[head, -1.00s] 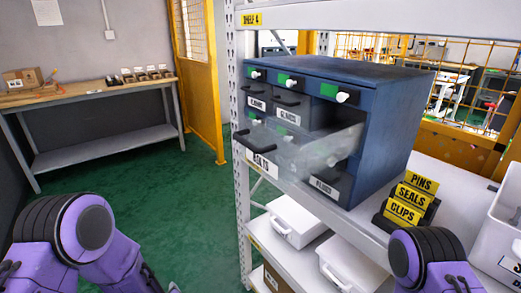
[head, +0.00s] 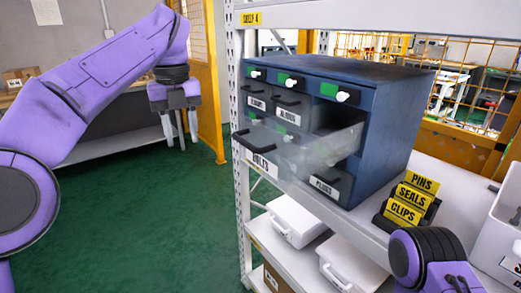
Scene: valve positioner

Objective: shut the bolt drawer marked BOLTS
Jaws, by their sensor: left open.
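The bolt drawer marked BOLTS (head: 262,165) is a translucent drawer with a dark handle and a white label. My right gripper is not in view; only a purple part of my right arm shows at the lower right.
The cabinet stands on a grey shelf unit with a perforated upright (head: 240,200) close to the drawer's left. White lidded boxes (head: 295,220) sit on the shelf below. Yellow signs (head: 412,198) stand right of the cabinet. A yellow post (head: 213,90) stands behind my left gripper.

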